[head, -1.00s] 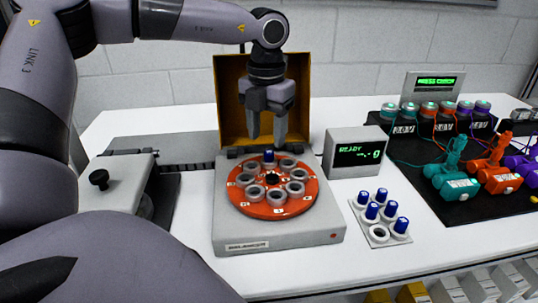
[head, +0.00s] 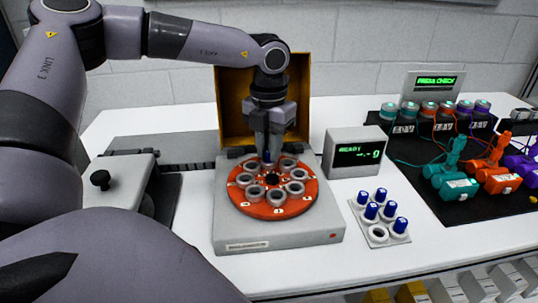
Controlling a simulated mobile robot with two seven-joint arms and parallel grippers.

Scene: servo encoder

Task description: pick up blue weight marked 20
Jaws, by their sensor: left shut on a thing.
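My left gripper (head: 267,148) points straight down over the back of the orange round dial (head: 304,203) on the grey balance. It is shut on a small blue weight (head: 267,157) in the dial's rear cup, and the fingers mostly hide it. Several more blue weights (head: 390,209) with white bases stand in a small white rack to the right of the balance. No number can be read on any weight. My right gripper is not in view.
The balance (head: 240,238) has an open yellow-brown lid (head: 235,110) behind the dial. A display (head: 357,152) reading READY stands to its right. Teal and orange devices (head: 455,185) sit on a black mat farther right. The front table strip is clear.

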